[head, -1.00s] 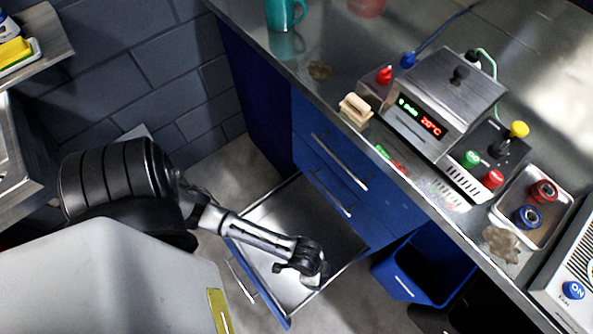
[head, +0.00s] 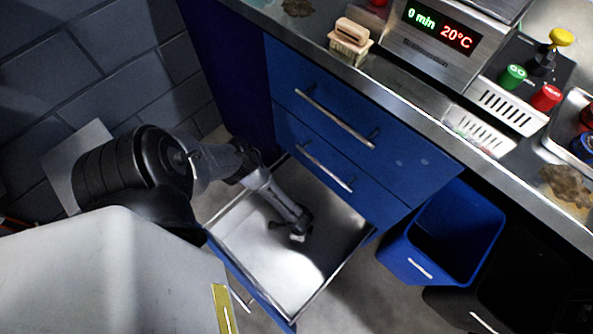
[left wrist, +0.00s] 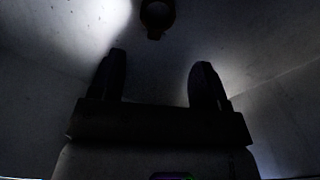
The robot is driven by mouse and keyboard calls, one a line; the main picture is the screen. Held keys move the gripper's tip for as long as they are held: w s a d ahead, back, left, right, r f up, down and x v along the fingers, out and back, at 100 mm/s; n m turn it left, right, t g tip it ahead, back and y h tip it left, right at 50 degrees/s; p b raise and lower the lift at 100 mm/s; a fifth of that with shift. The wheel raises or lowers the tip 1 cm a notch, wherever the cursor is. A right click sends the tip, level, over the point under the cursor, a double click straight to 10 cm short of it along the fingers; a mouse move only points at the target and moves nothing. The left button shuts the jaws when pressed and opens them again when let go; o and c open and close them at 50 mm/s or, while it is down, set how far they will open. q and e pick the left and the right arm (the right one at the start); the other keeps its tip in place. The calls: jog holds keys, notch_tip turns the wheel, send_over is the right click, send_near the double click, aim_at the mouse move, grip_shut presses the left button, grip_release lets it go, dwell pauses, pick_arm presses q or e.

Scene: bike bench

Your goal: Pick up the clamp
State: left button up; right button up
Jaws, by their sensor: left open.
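My left gripper (head: 298,232) reaches down into the open drawer (head: 222,218), near its inner back part. In the left wrist view the two fingers of the left gripper (left wrist: 158,78) stand wide apart with nothing between them. A small dark object with a ring-like part (left wrist: 157,14), which looks like the clamp, lies on the pale drawer floor beyond the fingertips. It is cut off by the top edge of that view and dimly lit. In the head view I cannot make it out; the gripper may hide it. My right gripper is out of view.
Two closed blue drawers (head: 325,150) with bar handles sit above the open one. A blue bin (head: 470,222) stands to its right. On the bench edge are a wooden brush (head: 351,40) and a device with a lit display (head: 440,35). The drawer walls surround the gripper.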

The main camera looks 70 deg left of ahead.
pick_arm(q)
notch_tip(320, 180, down, 2)
jog(key=shift+f+b, duration=0.1)
jog(key=shift+b, duration=0.4)
jog(key=f+b, duration=0.2)
jog(key=d+f+b, duration=0.1)
jog(key=f+b, duration=0.1)
jog(key=shift+w, duration=0.1)
jog(key=shift+f+b, duration=0.5)
jog(key=shift+f, duration=0.1)
jog(key=shift+a, duration=0.1)
